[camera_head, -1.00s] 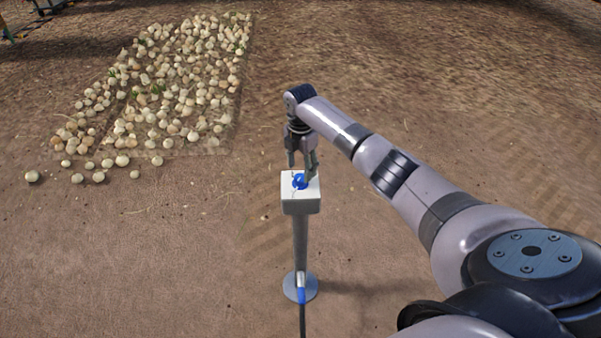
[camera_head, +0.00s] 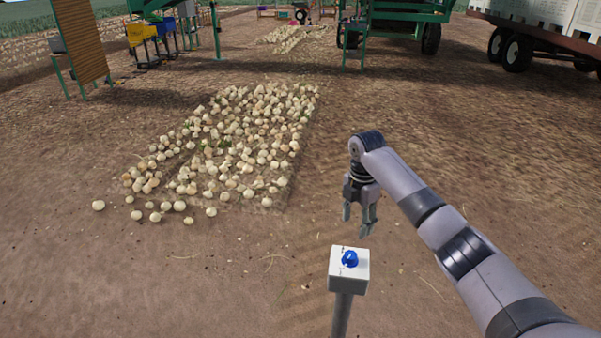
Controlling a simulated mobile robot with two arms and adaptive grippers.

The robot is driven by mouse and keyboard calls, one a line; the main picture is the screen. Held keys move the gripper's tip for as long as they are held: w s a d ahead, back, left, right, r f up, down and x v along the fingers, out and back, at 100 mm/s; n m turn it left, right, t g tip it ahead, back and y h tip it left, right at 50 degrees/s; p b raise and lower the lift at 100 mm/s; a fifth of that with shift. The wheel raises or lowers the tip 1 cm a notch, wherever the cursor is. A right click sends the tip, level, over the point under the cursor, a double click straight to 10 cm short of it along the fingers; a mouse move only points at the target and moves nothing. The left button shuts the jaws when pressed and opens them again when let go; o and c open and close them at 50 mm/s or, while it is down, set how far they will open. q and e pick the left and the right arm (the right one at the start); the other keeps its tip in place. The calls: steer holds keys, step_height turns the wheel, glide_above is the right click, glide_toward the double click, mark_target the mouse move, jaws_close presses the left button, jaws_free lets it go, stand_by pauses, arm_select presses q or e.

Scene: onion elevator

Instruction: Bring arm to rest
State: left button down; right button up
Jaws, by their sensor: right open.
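My right arm (camera_head: 440,215) reaches in from the lower right. My right gripper (camera_head: 356,220) hangs with its fingers pointing down, apart from each other and with nothing between them. It is above and slightly behind a white control box (camera_head: 346,272) with a blue knob (camera_head: 350,258) on top. A gap shows between the fingertips and the knob. The box stands on a grey post (camera_head: 340,318), whose foot is out of view. My left gripper is not in view.
A large patch of onions (camera_head: 235,150) lies on the ground to the left. Behind stand a green machine (camera_head: 405,12), a trailer with white crates (camera_head: 540,25) and a brown slatted panel (camera_head: 80,40). Bare dirt surrounds the post.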

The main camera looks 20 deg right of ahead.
steer(key=s+a+f+m+t, duration=0.1)
steer(key=s+a+f+m, duration=0.5)
steer(key=s+a+f, duration=1)
steer(key=s+a+r+m+t, duration=0.1)
steer(key=s+r+m, duration=0.1)
steer(key=s+m, duration=0.55)
steer(key=s+r+m+t, duration=0.25)
steer(key=s+m, duration=0.25)
steer(key=s, duration=0.6)
step_height(320, 180, down, 26)
steer(key=s+g, duration=0.2)
steer(key=s+d+f+g, duration=0.1)
steer(key=s+d+f, duration=0.1)
steer(key=s+f, duration=1.4)
steer(key=shift+s+d, duration=0.15)
steer(key=shift+d, duration=0.15)
